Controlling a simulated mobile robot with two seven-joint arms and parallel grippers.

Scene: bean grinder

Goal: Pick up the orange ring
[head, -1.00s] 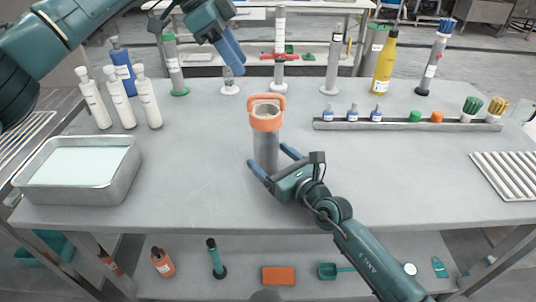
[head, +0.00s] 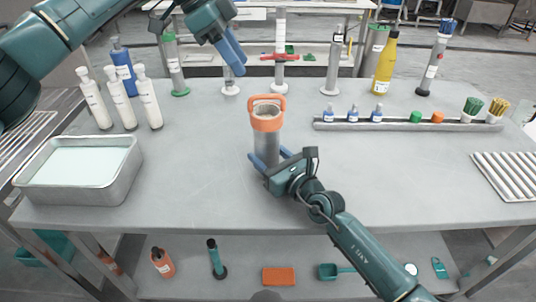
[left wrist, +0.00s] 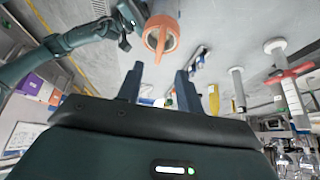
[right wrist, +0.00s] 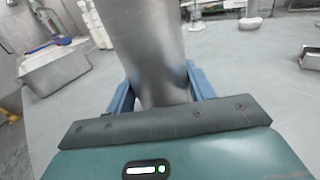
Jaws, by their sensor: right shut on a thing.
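The orange ring (head: 267,122) with its handle sits around the top of an upright grey cylinder (head: 267,148) near the middle of the table. The ring also shows in the left wrist view (left wrist: 161,37), ahead of my left fingers. My right gripper (head: 271,161) is shut on the lower part of the cylinder; in the right wrist view the cylinder (right wrist: 152,50) stands between the two blue fingers. My left gripper (head: 236,60) is up at the top, behind and left of the ring, apart from it. Its fingers (left wrist: 160,85) are spread with nothing between them.
A metal tray (head: 80,170) stands at the left with white bottles (head: 122,100) behind it. A rack (head: 400,125) with small bottles and caps is at right. Tall cylinders and a yellow bottle (head: 384,65) line the back edge. The front table is clear.

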